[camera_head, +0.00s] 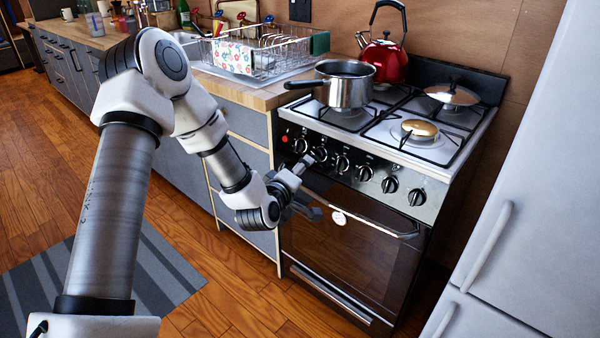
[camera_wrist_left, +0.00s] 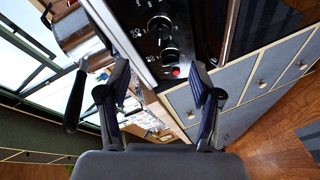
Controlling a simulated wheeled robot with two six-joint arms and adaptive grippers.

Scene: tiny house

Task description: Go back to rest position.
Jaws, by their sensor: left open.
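My left arm reaches in from the left in the head view. Its gripper (camera_head: 312,187) is at the front of the stove (camera_head: 365,195), by the knobs at the panel's left end and the oven door handle (camera_head: 375,222). In the left wrist view the gripper (camera_wrist_left: 161,80) is open, with nothing between its fingers. The stove knobs (camera_wrist_left: 160,30) and a red button (camera_wrist_left: 176,72) show just beyond the fingertips. I cannot tell whether a finger touches the panel. My right gripper is out of view.
A steel pot (camera_head: 346,84) and a red kettle (camera_head: 382,58) stand on the stove, with a lid (camera_head: 452,95) at the back right. A dish rack (camera_head: 268,50) is on the counter. The fridge (camera_head: 530,190) stands at right.

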